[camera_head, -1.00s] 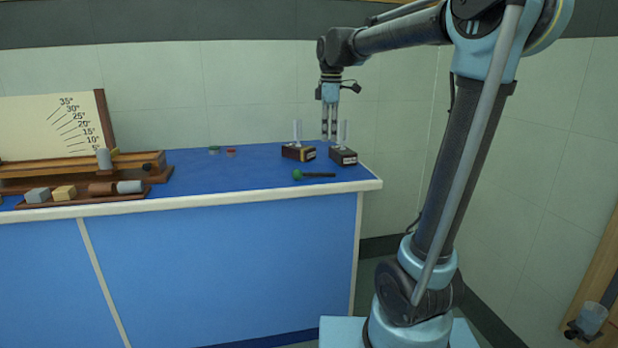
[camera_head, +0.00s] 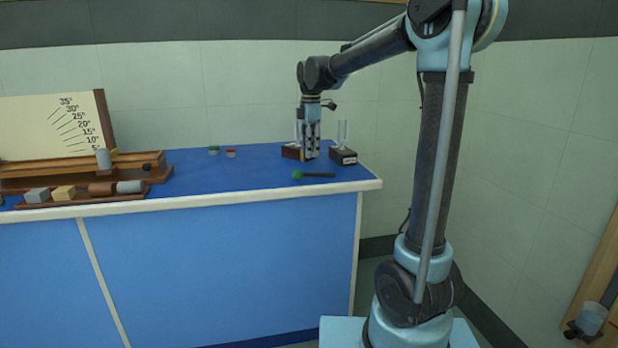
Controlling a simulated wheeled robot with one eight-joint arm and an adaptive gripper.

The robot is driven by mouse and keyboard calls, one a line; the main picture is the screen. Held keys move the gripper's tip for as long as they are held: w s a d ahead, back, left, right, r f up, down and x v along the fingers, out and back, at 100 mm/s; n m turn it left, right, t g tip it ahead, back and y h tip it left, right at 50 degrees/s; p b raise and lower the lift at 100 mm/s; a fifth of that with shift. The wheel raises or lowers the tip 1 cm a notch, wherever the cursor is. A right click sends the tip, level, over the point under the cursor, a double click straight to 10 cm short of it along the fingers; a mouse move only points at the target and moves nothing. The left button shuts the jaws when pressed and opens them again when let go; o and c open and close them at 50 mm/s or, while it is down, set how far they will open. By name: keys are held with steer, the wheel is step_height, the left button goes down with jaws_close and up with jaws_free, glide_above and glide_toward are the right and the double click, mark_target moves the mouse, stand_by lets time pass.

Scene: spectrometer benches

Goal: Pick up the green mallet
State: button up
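The green mallet (camera_head: 314,175) lies on the blue bench top near its front right edge. Its green head is at the left and its dark handle points right. My gripper (camera_head: 310,158) points down just behind the mallet in the picture, in front of the left dark block, and appears apart from the mallet. Its fingers look close together, but their gap is too small to make out. Nothing can be seen held in it.
Two dark blocks with clear upright tubes stand behind the mallet, the left one (camera_head: 290,152) partly hidden by my gripper, the right one (camera_head: 343,156) clear. A green piece (camera_head: 214,150) and a red piece (camera_head: 231,153) lie farther left. A wooden ramp (camera_head: 70,172) fills the left side.

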mark_target(314, 173)
steer(key=shift+f, duration=4.15)
jaws_close()
